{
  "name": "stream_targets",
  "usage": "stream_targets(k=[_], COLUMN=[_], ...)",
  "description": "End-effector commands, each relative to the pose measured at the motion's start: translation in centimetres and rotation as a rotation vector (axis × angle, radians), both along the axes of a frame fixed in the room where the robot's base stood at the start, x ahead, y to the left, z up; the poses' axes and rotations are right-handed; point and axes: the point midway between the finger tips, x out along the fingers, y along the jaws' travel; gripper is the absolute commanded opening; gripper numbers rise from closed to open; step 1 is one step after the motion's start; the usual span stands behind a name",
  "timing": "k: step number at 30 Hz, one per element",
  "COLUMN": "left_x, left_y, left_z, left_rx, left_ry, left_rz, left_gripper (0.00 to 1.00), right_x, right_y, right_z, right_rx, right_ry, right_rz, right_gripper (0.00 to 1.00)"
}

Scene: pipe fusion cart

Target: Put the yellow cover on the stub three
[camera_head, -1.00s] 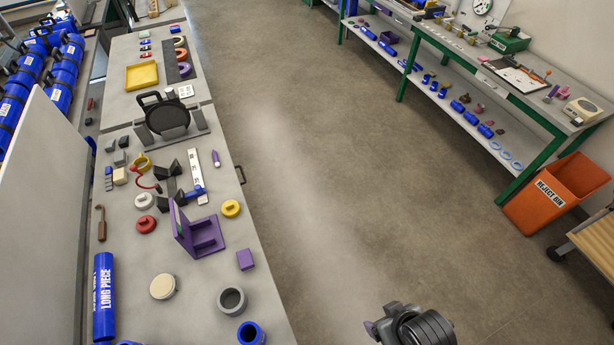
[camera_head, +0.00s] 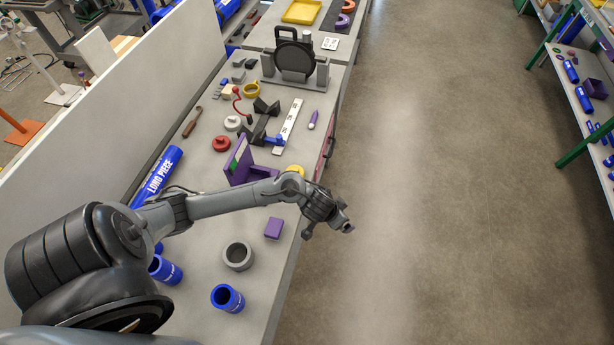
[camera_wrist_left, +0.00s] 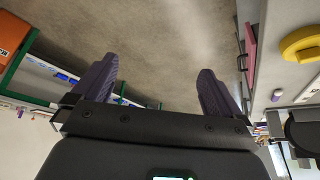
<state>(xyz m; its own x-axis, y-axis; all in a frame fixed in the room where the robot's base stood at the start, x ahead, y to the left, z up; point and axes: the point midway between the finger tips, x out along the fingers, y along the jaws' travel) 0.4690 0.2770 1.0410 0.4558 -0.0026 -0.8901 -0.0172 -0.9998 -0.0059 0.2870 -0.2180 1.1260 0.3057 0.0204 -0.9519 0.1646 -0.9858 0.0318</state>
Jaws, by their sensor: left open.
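The yellow cover (camera_head: 295,170) lies on the cart top near its right edge, partly hidden by my left arm; a round yellow piece with a raised middle, it also shows at the upper right of the left wrist view (camera_wrist_left: 303,44). My left gripper (camera_head: 330,222) is open and empty, out past the cart's right edge over the floor. Its spread fingers also show in the left wrist view (camera_wrist_left: 155,80), apart from the cover. Two short blue stubs, one nearer (camera_head: 228,299) and one farther left (camera_head: 165,270), stand upright with open tops; their labels are too small to read.
A purple block (camera_head: 273,228) and a grey ring (camera_head: 238,256) sit near the stubs. A purple bracket (camera_head: 240,163), red cap (camera_head: 221,144) and blue long piece (camera_head: 158,176) stand or lie farther back. The floor right of the cart is clear.

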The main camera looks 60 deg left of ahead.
Motion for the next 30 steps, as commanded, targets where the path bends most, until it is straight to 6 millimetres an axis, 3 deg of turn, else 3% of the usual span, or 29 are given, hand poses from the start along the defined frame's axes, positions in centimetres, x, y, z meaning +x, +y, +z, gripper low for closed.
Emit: stream_targets(k=[1,6,9,12,18,30], left_x=[1.4,2.7,2.2,1.4,0.3,0.6], left_y=[3.3,13.1,18.0,21.6,24.9,25.7], left_z=[-1.5,-2.4,-1.7,-0.8,0.0,-4.5], left_rx=[0.003,-0.049,-0.078,-0.100,-0.128,-0.133], left_ry=[0.023,0.145,0.209,0.256,0.303,0.308], left_rz=[0.055,0.319,0.487,0.630,0.784,0.802], left_gripper=[1.00,1.00,1.00,1.00,1.00,1.00], right_x=[0.0,0.0,0.0,0.0,0.0,0.0], right_y=[-0.1,-0.2,-0.2,-0.2,-0.2,0.0], right_z=[-1.6,-3.6,-4.5,-5.0,-5.6,-6.4], right_rx=[-0.001,-0.006,-0.008,-0.007,-0.006,0.000], right_ry=[0.000,0.000,0.001,0.000,0.000,0.000], right_rz=[0.001,0.003,0.004,0.004,0.003,-0.001], right_gripper=[0.82,0.82,0.82,0.82,0.82,0.82])
